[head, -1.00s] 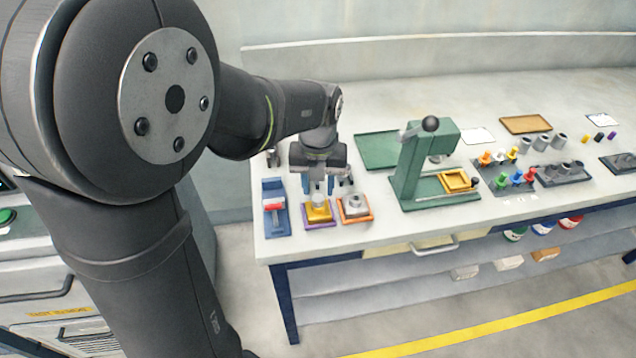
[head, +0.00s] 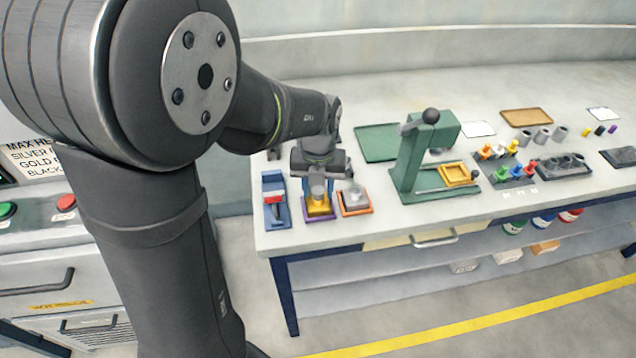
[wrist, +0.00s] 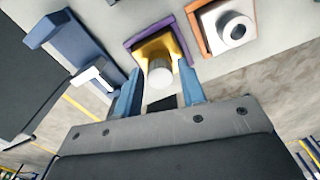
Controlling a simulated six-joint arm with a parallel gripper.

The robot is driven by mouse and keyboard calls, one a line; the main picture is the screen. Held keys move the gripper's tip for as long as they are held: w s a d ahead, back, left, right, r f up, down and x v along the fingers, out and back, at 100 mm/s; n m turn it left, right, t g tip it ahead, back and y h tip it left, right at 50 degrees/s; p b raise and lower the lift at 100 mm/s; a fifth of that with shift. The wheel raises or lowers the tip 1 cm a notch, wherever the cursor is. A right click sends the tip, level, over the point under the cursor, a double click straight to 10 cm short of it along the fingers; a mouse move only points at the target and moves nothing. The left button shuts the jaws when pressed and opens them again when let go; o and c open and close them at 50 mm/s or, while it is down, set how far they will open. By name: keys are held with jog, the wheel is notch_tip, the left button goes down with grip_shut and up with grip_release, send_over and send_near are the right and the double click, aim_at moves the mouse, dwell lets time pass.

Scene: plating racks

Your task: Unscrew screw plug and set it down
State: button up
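The screw plug appears to be the pale grey cylinder (wrist: 160,73) standing upright on a yellow block (wrist: 152,47) in a purple-edged tray (wrist: 133,43). The head view also shows the plug (head: 317,190) and yellow block (head: 319,208), directly below my gripper (head: 318,189). Whether the fingertips are level with the plug is hard to tell.
An orange-edged tray (head: 371,209) with a grey block and holed cylinder stands close on the right. A blue fixture (head: 283,215) with a red and white part stands on the left. A green press (head: 408,165) is further right. Bare tabletop (head: 400,226) lies in front of it.

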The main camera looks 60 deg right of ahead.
jog(key=shift+c, duration=0.5)
grip_shut()
jog(key=n, duration=0.9)
jog(key=n, duration=0.9)
jog(key=shift+a+r, duration=0.1)
